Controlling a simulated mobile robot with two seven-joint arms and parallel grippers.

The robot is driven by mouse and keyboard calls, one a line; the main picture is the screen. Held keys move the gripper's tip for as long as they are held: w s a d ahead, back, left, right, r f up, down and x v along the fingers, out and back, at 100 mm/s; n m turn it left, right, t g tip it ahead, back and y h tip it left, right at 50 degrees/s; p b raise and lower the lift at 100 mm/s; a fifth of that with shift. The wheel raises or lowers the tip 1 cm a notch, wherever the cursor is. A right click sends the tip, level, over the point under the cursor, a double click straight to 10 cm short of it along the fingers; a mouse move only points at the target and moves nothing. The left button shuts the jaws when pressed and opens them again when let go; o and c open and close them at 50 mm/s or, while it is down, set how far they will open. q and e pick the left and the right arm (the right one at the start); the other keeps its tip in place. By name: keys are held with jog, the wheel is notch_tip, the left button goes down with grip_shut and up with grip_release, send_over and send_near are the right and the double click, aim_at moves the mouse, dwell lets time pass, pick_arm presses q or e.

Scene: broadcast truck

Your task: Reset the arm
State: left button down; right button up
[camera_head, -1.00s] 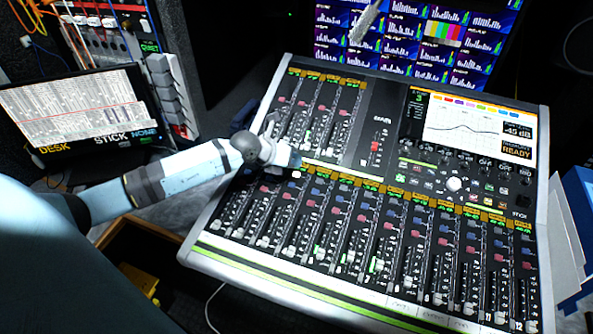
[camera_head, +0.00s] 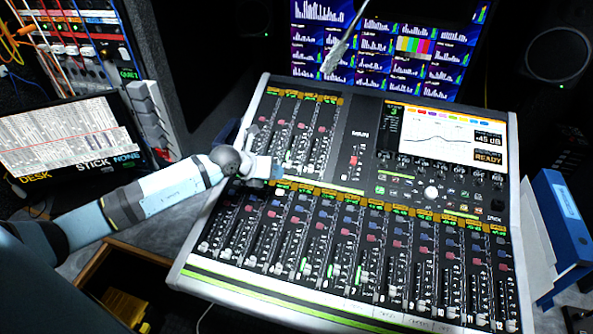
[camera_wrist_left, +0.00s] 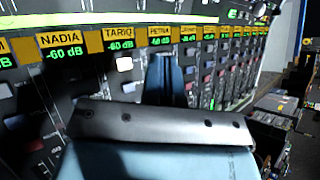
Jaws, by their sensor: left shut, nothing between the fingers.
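My left arm comes in from the left over a large audio mixing console (camera_head: 365,182). My left gripper (camera_head: 278,172) is shut and empty, just over the left part of the console near the row of orange channel labels. In the left wrist view, the shut fingers (camera_wrist_left: 165,80) point toward the console's channel strips and hide part of them. Labels such as NADIA and TARIQ with green -60 dB readings show there. I cannot tell whether the fingertips touch the console. My right gripper is not in view.
A tilted monitor (camera_head: 70,140) and a cable rack stand at the left. A bank of meter screens (camera_head: 385,45) is behind the console, with a grey microphone-like rod (camera_head: 340,50) in front. A blue binder (camera_head: 562,225) stands at the right. An open wooden box (camera_head: 125,290) is below left.

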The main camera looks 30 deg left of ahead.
pick_arm(q)
jog(key=s+d+r+n+t+h+p, duration=0.1)
jog(key=s+d+n+t+h+p, duration=0.15)
jog(key=s+d+n, duration=0.35)
jog(key=s+d+n+t+h+p, duration=0.1)
jog(key=s+d+n+t+h, duration=0.2)
jog(key=d, duration=0.5)
jog(key=s+d+f+n+g+y+p, duration=0.1)
jog(key=s+f+n+y, duration=0.1)
jog(key=s+n, duration=0.3)
jog(key=s+d+f+n+g+y+p, duration=0.1)
jog(key=s+f+n+y, duration=0.2)
jog(key=s+n, duration=0.3)
jog(key=s+d+f+n+g+y+p, duration=0.1)
jog(key=s+f+n+y, duration=0.1)
jog(key=s+n, duration=0.4)
jog(key=shift+s+d+f+n+y, duration=0.1)
jog(key=shift+f+n+y, duration=0.1)
jog(key=shift+n, duration=1.05)
jog(key=shift+s+f+n+y, duration=0.1)
jog(key=shift+f+n, duration=0.1)
jog(key=shift+n, duration=1.05)
jog(key=shift+s+d+f+g, duration=0.15)
jog(key=shift+s+g, duration=0.1)
jog(key=shift+s, duration=0.05)
